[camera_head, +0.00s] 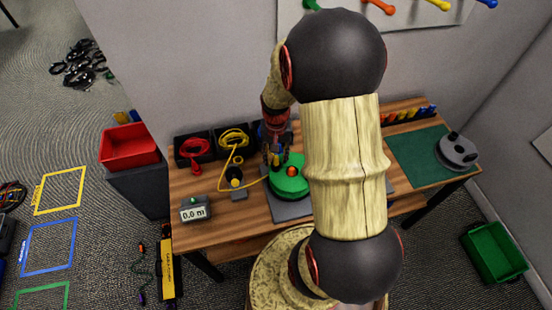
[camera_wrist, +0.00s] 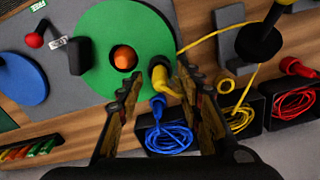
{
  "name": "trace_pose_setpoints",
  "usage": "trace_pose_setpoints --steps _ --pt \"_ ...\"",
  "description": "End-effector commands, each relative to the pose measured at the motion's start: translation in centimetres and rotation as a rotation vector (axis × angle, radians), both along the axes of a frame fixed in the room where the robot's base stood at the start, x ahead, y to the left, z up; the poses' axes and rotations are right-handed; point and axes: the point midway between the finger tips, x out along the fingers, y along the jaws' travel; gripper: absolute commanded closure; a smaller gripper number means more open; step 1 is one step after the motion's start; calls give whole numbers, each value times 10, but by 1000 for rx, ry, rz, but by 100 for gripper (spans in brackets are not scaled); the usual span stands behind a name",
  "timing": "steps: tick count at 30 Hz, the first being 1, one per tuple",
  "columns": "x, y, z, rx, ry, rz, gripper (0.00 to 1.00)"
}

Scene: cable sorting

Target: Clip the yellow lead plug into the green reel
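The green reel (camera_head: 288,186) lies on a grey plate on the bench. In the wrist view the reel (camera_wrist: 105,75) has an orange knob (camera_wrist: 124,58) at its hub. The yellow plug (camera_wrist: 161,76) is at the reel's edge, between my fingers; I cannot tell whether it is seated in a clip. Its yellow lead (camera_wrist: 205,37) runs to a black guide post and on to a coil in a black bin. My gripper (camera_wrist: 162,88) is open, with its fingers apart on either side of the plug. In the head view my gripper (camera_head: 275,156) is above the reel's back-left edge, partly hidden.
Black bins hold red (camera_wrist: 294,103), yellow (camera_wrist: 238,118) and blue (camera_wrist: 168,138) coils. The guide post (camera_wrist: 258,42) stands beside the reel. A meter (camera_head: 195,211) reads 0.0 m. A grey reel (camera_head: 457,151) lies on the green mat (camera_head: 412,165) at right.

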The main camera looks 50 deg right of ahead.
Motion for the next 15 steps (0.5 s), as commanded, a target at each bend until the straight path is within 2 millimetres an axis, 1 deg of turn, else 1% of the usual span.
trace_pose_setpoints --steps 1,9,15 --pt "1 -1 10 -2 -3 0 64" --pt "0 -1 64 -2 -3 0 64" --pt "0 0 94 -1 -1 0 64"
